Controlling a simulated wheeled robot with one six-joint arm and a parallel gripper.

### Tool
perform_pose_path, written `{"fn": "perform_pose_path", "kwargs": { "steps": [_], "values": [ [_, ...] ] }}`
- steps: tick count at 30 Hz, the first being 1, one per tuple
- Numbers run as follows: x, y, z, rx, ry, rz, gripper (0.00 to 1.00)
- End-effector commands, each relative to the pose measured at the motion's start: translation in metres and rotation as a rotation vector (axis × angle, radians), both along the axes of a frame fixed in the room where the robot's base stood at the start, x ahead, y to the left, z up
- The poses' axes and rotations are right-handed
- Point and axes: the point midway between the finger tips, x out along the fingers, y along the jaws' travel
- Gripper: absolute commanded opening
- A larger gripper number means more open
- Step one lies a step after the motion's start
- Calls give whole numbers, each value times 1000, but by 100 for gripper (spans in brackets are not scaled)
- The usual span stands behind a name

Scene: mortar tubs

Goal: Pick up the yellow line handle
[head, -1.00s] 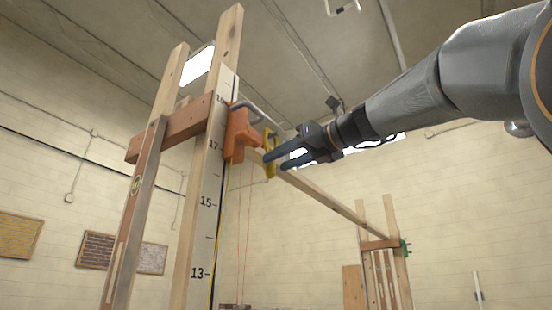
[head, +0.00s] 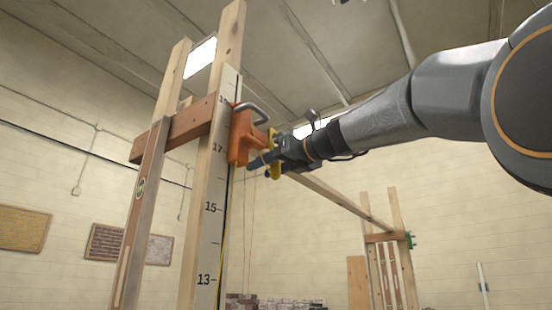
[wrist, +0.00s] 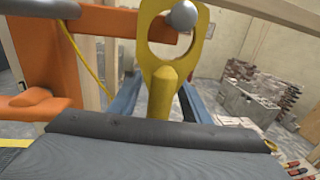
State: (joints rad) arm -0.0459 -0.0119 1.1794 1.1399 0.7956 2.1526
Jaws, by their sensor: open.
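The yellow line handle (wrist: 161,85) is a flat yellow piece with a large ring at its top and a rounded stub below. In the wrist view its ring hangs around a grey rod with a ball end (wrist: 181,15), and its lower part sits between the two blue fingers of my gripper (wrist: 160,100). In the head view the handle (head: 274,150) hangs beside the orange bracket (head: 240,137) on the wooden post, partly hidden by my gripper (head: 268,162). My gripper is open, with its fingers either side of the handle. I cannot tell whether they touch it.
The bracket's grey hook (head: 255,111) juts out above the gripper. The marked post (head: 210,210) stands close to the left. A yellow cord (wrist: 85,60) runs beside the handle. A second wooden frame (head: 385,250) and stacked bricks (head: 290,302) are farther back.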

Motion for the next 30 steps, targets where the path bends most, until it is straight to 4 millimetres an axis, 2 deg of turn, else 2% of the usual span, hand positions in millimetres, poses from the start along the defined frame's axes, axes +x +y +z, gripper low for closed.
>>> {"fn": "perform_pose_path", "kwargs": {
  "steps": [1,8,18,24,30],
  "values": [
    [0,0,0,0,0,0,40],
    [0,0,0,0,0,0,1],
    [0,0,2,0,-1,0,0],
    [0,-1,15,1,-2,0,0],
    [-29,-30,14,0,-4,-6,0]
  ]
}}
